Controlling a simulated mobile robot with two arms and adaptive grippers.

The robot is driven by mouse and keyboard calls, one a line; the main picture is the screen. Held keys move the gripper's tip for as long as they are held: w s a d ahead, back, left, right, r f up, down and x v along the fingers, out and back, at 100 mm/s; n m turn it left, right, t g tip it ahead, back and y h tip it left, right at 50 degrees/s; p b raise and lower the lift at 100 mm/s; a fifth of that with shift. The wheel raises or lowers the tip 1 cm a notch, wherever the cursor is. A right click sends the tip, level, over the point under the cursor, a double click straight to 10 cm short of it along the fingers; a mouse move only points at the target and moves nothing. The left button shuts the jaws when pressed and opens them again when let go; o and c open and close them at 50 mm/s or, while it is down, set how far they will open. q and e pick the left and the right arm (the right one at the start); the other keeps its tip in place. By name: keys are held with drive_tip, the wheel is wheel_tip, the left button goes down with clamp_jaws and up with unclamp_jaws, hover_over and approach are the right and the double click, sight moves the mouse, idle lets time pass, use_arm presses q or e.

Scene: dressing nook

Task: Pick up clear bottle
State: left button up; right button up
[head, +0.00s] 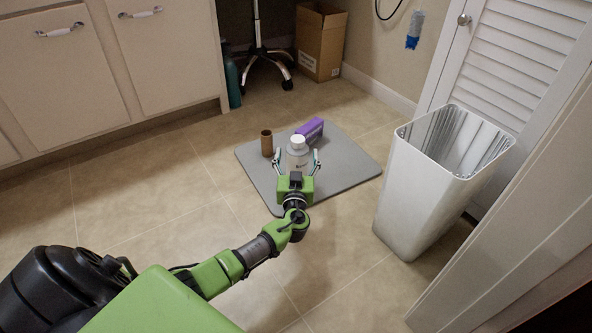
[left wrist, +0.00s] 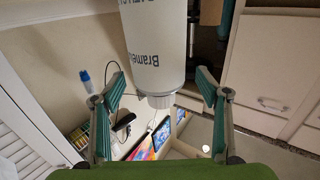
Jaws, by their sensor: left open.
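The clear bottle (head: 298,158) looks pale and whitish, with a white cap and dark lettering. It stands upright on the grey mat (head: 345,180) in the head view. My left gripper (head: 296,165) is open, with one finger on each side of the bottle. In the left wrist view the bottle (left wrist: 155,45) appears upside down between the spread fingers of the gripper (left wrist: 160,82), with gaps visible on both sides. The lower part of the bottle is hidden behind the gripper in the head view. My right gripper is not in view.
A tall white bin (head: 405,200) stands right of the mat. Cabinets (head: 170,60) line the left, with bare tile floor in front.

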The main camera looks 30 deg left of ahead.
use_arm(q)
drive_tip(key=shift+b+x, duration=0.4)
drive_tip(key=shift+x, duration=0.95)
drive_tip(key=shift+f, duration=0.1)
clamp_jaws()
